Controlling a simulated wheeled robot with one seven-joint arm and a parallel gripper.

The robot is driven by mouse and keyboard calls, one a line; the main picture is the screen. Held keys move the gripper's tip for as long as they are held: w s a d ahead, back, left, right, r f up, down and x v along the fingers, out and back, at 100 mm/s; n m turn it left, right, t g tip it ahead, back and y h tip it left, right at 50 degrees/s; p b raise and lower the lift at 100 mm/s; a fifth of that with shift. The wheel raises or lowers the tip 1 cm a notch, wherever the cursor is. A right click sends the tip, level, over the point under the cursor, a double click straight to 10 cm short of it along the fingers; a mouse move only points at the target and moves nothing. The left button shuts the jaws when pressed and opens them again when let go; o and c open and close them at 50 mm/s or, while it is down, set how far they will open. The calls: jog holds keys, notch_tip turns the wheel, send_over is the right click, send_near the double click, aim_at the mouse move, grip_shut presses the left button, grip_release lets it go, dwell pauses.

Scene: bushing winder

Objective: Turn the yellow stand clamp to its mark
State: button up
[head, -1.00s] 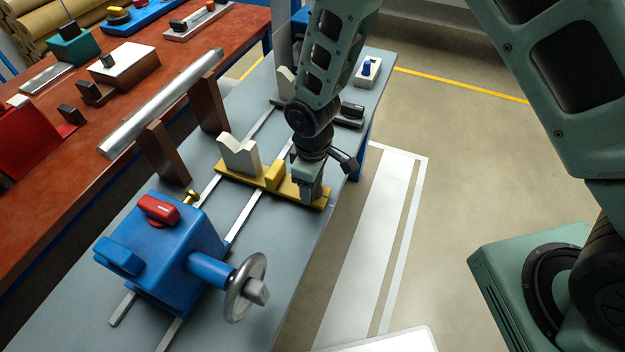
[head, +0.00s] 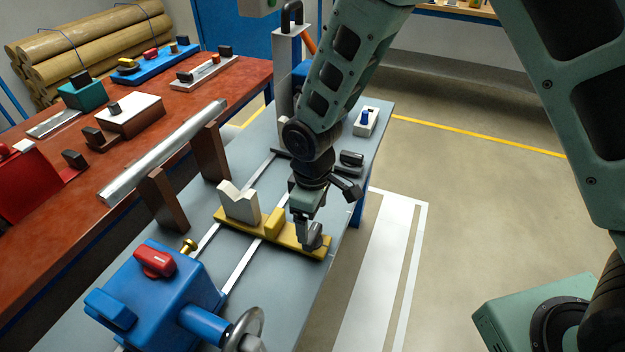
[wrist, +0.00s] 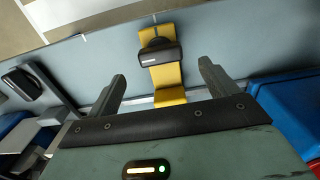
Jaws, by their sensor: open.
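The yellow stand (head: 285,236) is a long plate lying across the rails on the grey bench. It bears a cream V-block (head: 240,207) and a small yellow block. A dark grey clamp handle (head: 316,238) sits at its right end. In the wrist view the handle (wrist: 158,53) lies crosswise over the yellow plate (wrist: 168,76), beyond my fingertips and between their lines. My gripper (head: 304,226) is above that end of the stand; in the wrist view my gripper (wrist: 162,84) is open and empty.
A blue winder head (head: 155,290) with a red knob and a handwheel stands at the front. A dark handle (head: 351,158) and a white box with a blue knob (head: 367,121) are behind. Floor at right is clear.

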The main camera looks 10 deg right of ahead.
aim_at(312, 233)
notch_tip(312, 233, up, 12)
jog(key=shift+f+b, duration=0.15)
jog(key=shift+b, duration=0.15)
dwell(0.3)
jog(key=s+d+r+m, duration=0.2)
jog(key=s, duration=0.8)
jog(key=s+d+r+m, duration=0.1)
jog(key=s+d+r, duration=0.2)
jog(key=s, duration=0.7)
jog(key=shift+d+r+m+y, duration=0.3)
jog(key=shift+d+r+m, duration=0.05)
jog(key=shift+m, duration=0.05)
